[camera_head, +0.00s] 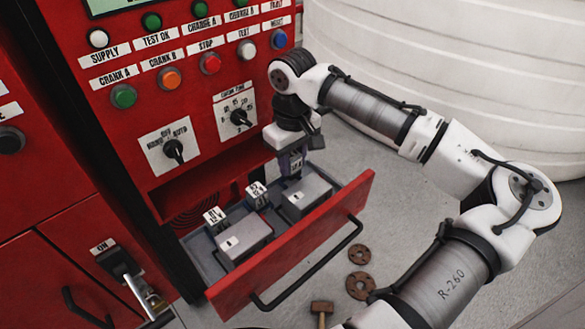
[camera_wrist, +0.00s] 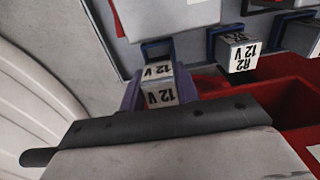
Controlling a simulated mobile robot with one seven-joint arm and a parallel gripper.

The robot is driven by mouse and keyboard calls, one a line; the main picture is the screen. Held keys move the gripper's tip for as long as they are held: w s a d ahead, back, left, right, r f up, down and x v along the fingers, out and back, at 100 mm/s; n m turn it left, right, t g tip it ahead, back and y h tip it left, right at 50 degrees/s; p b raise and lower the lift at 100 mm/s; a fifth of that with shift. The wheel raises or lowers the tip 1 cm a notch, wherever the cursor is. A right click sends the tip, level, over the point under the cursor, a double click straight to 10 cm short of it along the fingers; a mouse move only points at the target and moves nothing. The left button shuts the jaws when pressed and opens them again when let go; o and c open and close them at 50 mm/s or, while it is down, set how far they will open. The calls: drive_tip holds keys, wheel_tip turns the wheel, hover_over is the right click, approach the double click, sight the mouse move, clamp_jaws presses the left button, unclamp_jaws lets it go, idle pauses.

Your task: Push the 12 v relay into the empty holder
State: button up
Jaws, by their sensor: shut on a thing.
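The 12 V relay (camera_head: 296,160) is a small block with a white label, held upright in my gripper (camera_head: 290,170) at the far right end of the open drawer. In the wrist view the relay (camera_wrist: 160,88) sits between the purple fingers of my gripper (camera_wrist: 158,78), which are shut on it. A blue holder (camera_wrist: 157,48) shows just beyond the relay in the wrist view. The relay's lower end is hidden, so I cannot tell whether it touches the holder.
The red drawer (camera_head: 300,250) stands pulled out of the red control panel (camera_head: 185,105). Relay R1 (camera_head: 214,217) and relay R2 (camera_head: 257,194) stand in the drawer beside grey boxes. R2 (camera_wrist: 238,52) is close to my gripper. A white tank (camera_head: 450,75) stands behind my arm.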

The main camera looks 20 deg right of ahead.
sight(292, 170)
wheel_tip(292, 170, down, 2)
drive_tip(key=shift+f, duration=0.25)
drive_tip(key=shift+c, duration=0.5)
drive_tip(key=shift+s+f, duration=0.15)
drive_tip(key=shift+f, duration=0.25)
clamp_jaws()
drive_tip(key=o, duration=0.8)
unclamp_jaws()
drive_tip(key=shift+o, duration=1.1)
drive_tip(key=shift+f, duration=0.15)
drive_tip(key=shift+o, duration=0.4)
drive_tip(key=shift+r, duration=0.2)
